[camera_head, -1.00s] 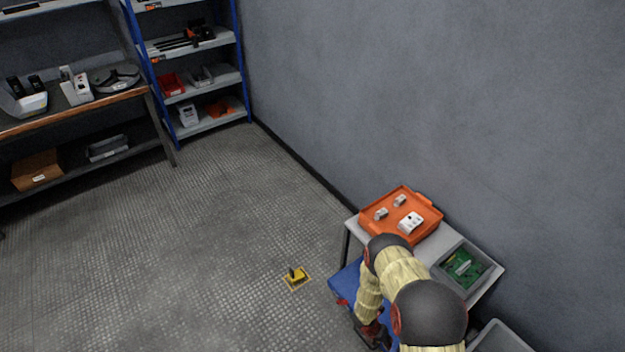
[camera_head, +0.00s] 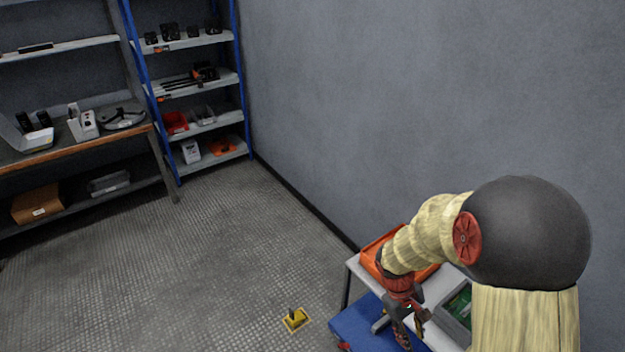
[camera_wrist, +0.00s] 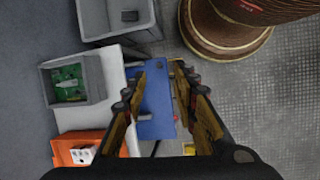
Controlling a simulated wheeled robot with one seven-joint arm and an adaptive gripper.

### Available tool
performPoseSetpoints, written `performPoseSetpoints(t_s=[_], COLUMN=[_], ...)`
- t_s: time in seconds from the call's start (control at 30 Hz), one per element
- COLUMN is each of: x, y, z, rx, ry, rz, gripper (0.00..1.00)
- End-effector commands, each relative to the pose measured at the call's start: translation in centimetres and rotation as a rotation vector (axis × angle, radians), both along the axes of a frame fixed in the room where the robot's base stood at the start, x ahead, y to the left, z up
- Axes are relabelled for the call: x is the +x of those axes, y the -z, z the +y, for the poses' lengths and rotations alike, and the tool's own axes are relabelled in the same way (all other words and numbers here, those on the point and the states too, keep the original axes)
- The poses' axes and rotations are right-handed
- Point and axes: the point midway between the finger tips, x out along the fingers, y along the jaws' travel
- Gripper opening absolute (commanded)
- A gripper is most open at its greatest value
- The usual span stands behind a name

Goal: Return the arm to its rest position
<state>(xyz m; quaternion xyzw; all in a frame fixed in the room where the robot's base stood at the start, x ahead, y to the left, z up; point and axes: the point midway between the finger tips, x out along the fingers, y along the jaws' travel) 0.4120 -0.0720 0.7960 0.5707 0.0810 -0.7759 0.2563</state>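My gripper (camera_head: 408,318) hangs down at the end of my bent arm, above the blue surface beside the light table. In the wrist view, its two fingers (camera_wrist: 160,75) stand apart with nothing between them; the blue surface shows below through the gap. My arm is raised in front of the table and hides much of the orange tray and the grey bin in the head view.
An orange tray (camera_wrist: 70,150) and a grey bin with a green board (camera_wrist: 70,82) stand on the light table (camera_wrist: 98,118). A yellow floor piece (camera_head: 296,319) lies left. Shelves (camera_head: 190,85) and a workbench (camera_head: 75,145) stand far left; floor between is clear.

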Motion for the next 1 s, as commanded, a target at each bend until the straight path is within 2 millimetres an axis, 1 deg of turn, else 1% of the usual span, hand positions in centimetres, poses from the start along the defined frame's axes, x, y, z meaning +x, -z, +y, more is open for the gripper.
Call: performPoseSetpoints(t_s=[0.03,0.1,0.3,0.5,0.67,0.8,0.9,1.0], x=[-0.6,-1.8,-5.0,-7.9,-9.7,-10.8,-11.2,-11.4], y=[-2.3,-4.8,-11.3,-16.8,-20.8,-24.3,-26.8,-28.7], z=[0.6,1.4,3.9,6.0,7.2,7.4,7.3,7.2], rx=[0.013,0.034,0.115,0.213,0.289,0.331,0.349,0.364], ry=[0.058,0.137,0.318,0.417,0.448,0.443,0.431,0.422], rz=[-0.040,-0.083,-0.208,-0.339,-0.467,-0.595,-0.678,-0.738], gripper=[0.29,0.29,0.29,0.29,0.29,0.29,0.29,0.29])
